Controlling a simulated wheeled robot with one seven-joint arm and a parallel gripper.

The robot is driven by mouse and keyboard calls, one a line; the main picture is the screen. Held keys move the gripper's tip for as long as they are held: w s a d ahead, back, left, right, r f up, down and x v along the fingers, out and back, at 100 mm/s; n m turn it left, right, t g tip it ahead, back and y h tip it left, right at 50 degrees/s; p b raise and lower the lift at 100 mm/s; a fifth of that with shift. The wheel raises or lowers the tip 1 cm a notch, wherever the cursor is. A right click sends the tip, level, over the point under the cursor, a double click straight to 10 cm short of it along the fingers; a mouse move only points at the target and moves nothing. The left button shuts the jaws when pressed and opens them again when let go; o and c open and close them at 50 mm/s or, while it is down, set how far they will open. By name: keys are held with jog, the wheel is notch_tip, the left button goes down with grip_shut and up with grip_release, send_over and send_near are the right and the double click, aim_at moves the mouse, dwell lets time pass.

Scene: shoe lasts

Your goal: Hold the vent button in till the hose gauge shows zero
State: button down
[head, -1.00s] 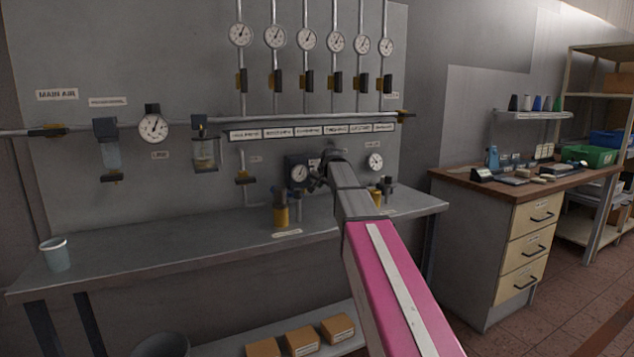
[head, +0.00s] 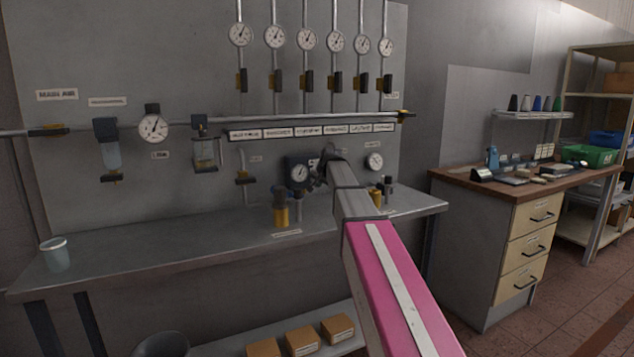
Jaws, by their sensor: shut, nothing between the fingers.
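My pink and grey arm reaches to the panel above the bench. My gripper (head: 318,181) is at the arm's far end, small and partly hidden by the arm. It is shut and empty, beside a dark box with a round gauge (head: 299,173). I cannot make out the vent button; the arm may cover it. Another small gauge (head: 374,161) is on the panel right of the arm. Which one is the hose gauge is unclear, and their readings are too small to tell. A yellow and dark fitting (head: 281,210) stands on the bench below the gripper.
A row of several gauges (head: 306,40) with valves hangs above the pipe. A larger gauge (head: 153,128) is at left. A cup (head: 55,254) stands on the bench's left end. The bench (head: 170,245) is mostly clear. A drawer cabinet (head: 490,240) stands at right.

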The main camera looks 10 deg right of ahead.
jog(key=shift+w+a, duration=0.15)
jog(key=shift+w, duration=0.4)
dwell(2.3)
jog(key=shift+s, duration=0.1)
dwell(1.3)
jog(key=shift+s+d, duration=0.3)
jog(key=shift+s, duration=0.55)
jog(key=s, duration=0.1)
jog(key=s+d, duration=0.1)
jog(key=s, duration=0.2)
jog(key=shift+s+d, duration=0.3)
jog(key=shift+s, duration=0.1)
jog(key=shift+s, duration=0.1)
